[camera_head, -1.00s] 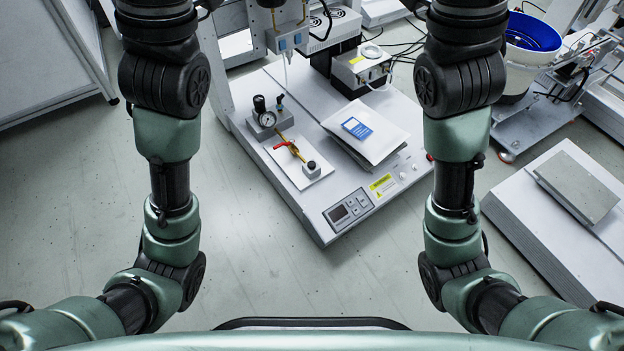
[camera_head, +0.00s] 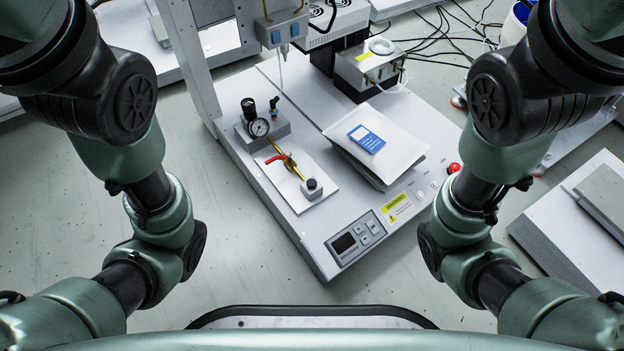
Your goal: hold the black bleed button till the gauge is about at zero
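The black bleed button (camera_head: 311,184) sits on a small grey block at the front corner of a white plate (camera_head: 272,171) on the machine's base. Neither of my grippers is in view.
The white machine base (camera_head: 330,230) stands on the floor, with a control panel (camera_head: 355,237) at its front. A dispensing head (camera_head: 283,30) hangs above. A white pad with a blue card (camera_head: 366,139) lies right of the plate. A red button (camera_head: 454,168) is at the right edge.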

